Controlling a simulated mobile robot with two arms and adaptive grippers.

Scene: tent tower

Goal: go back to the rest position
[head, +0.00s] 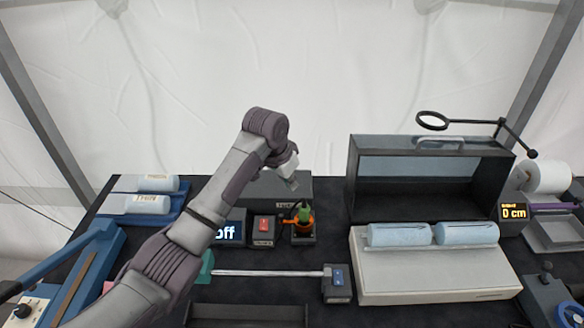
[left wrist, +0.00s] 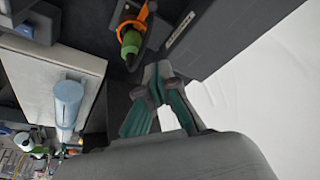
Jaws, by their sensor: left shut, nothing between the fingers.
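My left arm reaches in from the lower left in the head view and bends over the table. My left gripper (head: 291,182) hangs above the back of the table, small and partly hidden by its wrist. In the left wrist view its green-grey fingers (left wrist: 160,72) are together at the tips with nothing between them. Just beyond the fingertips is a green tool with an orange ring (left wrist: 130,38), apart from them. In the head view this tool (head: 304,214) stands upright in a small dark holder. My right gripper is not in view.
A white tray (head: 430,279) with two blue rolls (head: 400,234) and a dark open case (head: 430,180) stand right. A magnifier arm (head: 500,130) rises behind. White tent wall is behind.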

